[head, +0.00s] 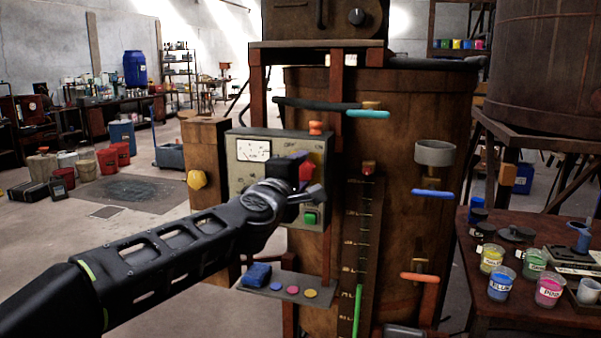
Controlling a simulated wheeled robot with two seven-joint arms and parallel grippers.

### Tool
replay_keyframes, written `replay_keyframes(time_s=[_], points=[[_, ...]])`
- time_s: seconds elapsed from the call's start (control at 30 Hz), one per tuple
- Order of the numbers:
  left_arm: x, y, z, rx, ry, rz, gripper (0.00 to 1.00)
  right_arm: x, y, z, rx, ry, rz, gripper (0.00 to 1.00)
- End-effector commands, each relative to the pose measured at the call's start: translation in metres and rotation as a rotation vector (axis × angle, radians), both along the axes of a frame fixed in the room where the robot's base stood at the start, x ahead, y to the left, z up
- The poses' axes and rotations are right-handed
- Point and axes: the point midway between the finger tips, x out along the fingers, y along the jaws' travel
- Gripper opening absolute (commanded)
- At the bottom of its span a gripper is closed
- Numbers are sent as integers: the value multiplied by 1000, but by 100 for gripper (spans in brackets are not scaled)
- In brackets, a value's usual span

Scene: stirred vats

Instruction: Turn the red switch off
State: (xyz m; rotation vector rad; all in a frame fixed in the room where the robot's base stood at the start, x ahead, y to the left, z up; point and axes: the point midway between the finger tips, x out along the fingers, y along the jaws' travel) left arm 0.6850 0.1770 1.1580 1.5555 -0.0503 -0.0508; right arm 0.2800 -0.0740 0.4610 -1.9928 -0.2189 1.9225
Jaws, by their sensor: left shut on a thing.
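A grey control panel (238,184) with a dial meter (253,151) and OFF and ON labels stands on the brown vat's front. The red switch (305,162) shows only in part, just below the labels. My left gripper (303,178) is in front of it, shut on it as far as I can see. My gripper and wrist hide most of the switch, so its exact position is unclear. A green button (310,217) sits below the gripper on the same panel. My right gripper is out of view.
A small ledge (262,284) with coloured buttons lies under the panel. Blue (431,193) and orange (419,278) handles project from the vat (400,150). At right, a table (519,313) holds several paint cups. The floor at left is partly clear.

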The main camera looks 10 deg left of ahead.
Motion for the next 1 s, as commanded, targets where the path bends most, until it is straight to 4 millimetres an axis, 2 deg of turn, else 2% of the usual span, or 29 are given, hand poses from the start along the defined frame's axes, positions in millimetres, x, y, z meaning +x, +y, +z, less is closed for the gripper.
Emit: replay_keyframes(time_s=[0.1,0.13,0.37,0.73,0.87,1.0], points=[[0,0,-1,-3,2,1,4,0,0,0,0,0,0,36],[0,0,-1,-3,2,1,46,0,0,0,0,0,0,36],[0,0,-1,-1,1,1,65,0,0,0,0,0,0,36],[-5,1,0,0,0,0,67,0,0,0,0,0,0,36],[-19,1,0,-1,-1,0,67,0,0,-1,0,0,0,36],[-43,3,1,-1,-1,0,67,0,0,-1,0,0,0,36]])
